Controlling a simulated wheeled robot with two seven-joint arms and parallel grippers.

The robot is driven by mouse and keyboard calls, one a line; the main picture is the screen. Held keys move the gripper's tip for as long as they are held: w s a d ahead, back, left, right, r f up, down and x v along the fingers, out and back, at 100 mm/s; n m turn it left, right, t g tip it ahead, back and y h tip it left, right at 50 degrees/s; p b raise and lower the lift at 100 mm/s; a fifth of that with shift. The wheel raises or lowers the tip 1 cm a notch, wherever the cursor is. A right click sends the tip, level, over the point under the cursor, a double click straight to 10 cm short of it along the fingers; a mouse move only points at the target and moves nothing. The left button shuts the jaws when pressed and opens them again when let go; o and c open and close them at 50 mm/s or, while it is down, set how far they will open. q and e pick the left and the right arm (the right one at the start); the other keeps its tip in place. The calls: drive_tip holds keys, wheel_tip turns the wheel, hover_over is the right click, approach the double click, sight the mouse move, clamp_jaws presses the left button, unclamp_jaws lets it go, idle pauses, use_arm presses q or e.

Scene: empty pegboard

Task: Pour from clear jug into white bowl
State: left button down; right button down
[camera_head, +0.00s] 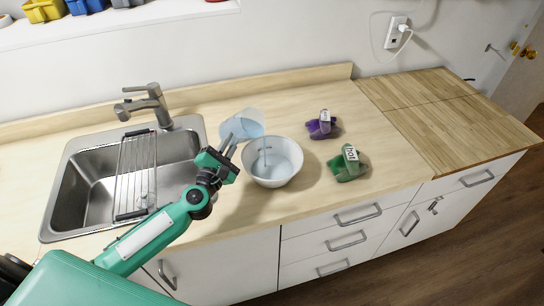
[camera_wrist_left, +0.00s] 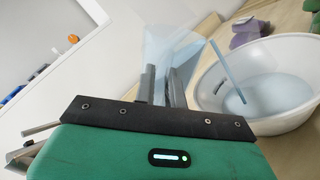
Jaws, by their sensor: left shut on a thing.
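The clear jug (camera_head: 250,122) is tilted to the right beside and above the white bowl (camera_head: 272,176). My left gripper (camera_head: 230,141) is shut on the jug; its fingers also show against the jug in the left wrist view (camera_wrist_left: 164,88). A thin light-blue stream falls from the jug into the bowl. Bluish liquid lies in the bowl, which stands upright on the counter; the bowl also shows in the left wrist view (camera_wrist_left: 222,95). The jug's handle is not clear to see. My right gripper is not in view.
A steel sink (camera_head: 75,185) with a rack (camera_head: 135,175) and a faucet (camera_head: 150,103) is at the left. A purple item (camera_head: 318,129) and a green item (camera_head: 348,166) stand right of the bowl. The wooden top (camera_head: 440,105) at the right is clear.

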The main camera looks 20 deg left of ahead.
sight(250, 139)
use_arm(q)
drive_tip(key=shift+f+m+b, duration=0.2)
drive_tip(key=shift+m+b, duration=0.4)
idle(0.6)
drive_tip(key=shift+d+f+m+h+b, duration=0.2)
drive_tip(key=shift+f+m+h+b, duration=0.15)
drive_tip(key=shift+m+b, duration=0.5)
idle(1.0)
drive_tip(key=shift+d+f+m+h+b, duration=0.2)
drive_tip(key=shift+f+m+h+b, duration=0.15)
drive_tip(key=shift+m+b, duration=0.65)
idle(1.0)
drive_tip(key=shift+s+d+r+m+t+h+p, duration=0.15)
drive_tip(key=shift+d+r+m+h+p, duration=0.1)
drive_tip(key=shift+d+m, duration=0.35)
drive_tip(key=shift+s+d+r+m+t+h+p, duration=0.1)
drive_tip(key=shift+d+r+m+t+h+p, duration=0.1)
drive_tip(key=shift+d+m, duration=0.35)
idle(0.5)
drive_tip(key=shift+s+d+f+m+h+p, duration=0.15)
drive_tip(key=shift+f+m+h+p, duration=0.3)
drive_tip(key=shift+m, duration=0.65)
